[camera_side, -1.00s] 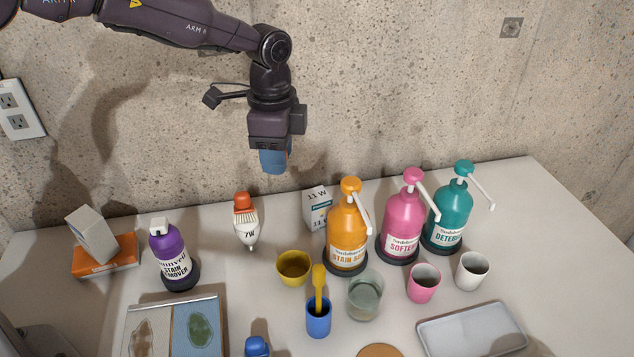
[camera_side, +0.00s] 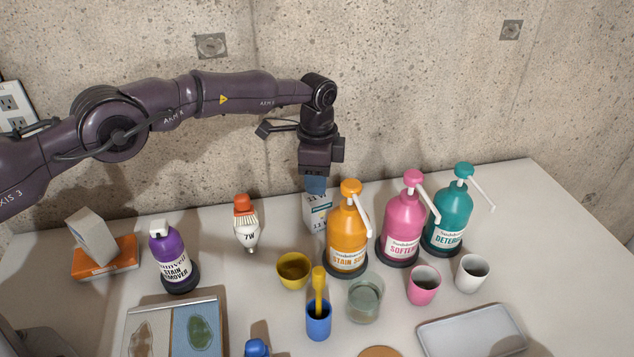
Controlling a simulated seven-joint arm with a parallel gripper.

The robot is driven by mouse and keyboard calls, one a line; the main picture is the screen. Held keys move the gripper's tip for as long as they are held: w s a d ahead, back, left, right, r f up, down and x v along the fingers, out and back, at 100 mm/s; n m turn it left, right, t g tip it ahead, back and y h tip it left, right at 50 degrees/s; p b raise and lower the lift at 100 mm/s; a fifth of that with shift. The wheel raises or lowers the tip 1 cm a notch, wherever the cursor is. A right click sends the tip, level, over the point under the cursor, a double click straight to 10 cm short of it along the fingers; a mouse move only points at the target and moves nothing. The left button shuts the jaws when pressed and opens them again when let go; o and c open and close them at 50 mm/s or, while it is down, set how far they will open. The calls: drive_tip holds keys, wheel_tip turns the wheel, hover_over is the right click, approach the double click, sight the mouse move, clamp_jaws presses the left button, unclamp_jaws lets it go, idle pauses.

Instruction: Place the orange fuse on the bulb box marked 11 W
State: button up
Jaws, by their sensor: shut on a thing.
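The white bulb box (camera_side: 318,213) stands at the back of the table, left of the orange pump bottle, which covers part of its right side. Its 11 W marking shows in the earlier frame but is now covered. My gripper (camera_side: 316,187) points down with its blue fingers right at the top of this box. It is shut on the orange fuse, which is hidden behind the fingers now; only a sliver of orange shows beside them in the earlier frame. Whether the fuse touches the box top cannot be told.
Orange (camera_side: 347,235), pink (camera_side: 402,232) and teal (camera_side: 445,222) pump bottles stand close on the right. A 7W bulb (camera_side: 246,228) with an orange-red top stands to the left. A yellow bowl (camera_side: 294,272) and a glass (camera_side: 365,298) are in front. The concrete wall is close behind.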

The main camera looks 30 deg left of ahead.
drive_tip(key=shift+f, duration=0.85)
drive_tip(key=shift+f, duration=0.15)
drive_tip(key=o, duration=0.9)
wheel_tip(320, 180, up, 12)
drive_tip(key=shift+r, duration=0.2)
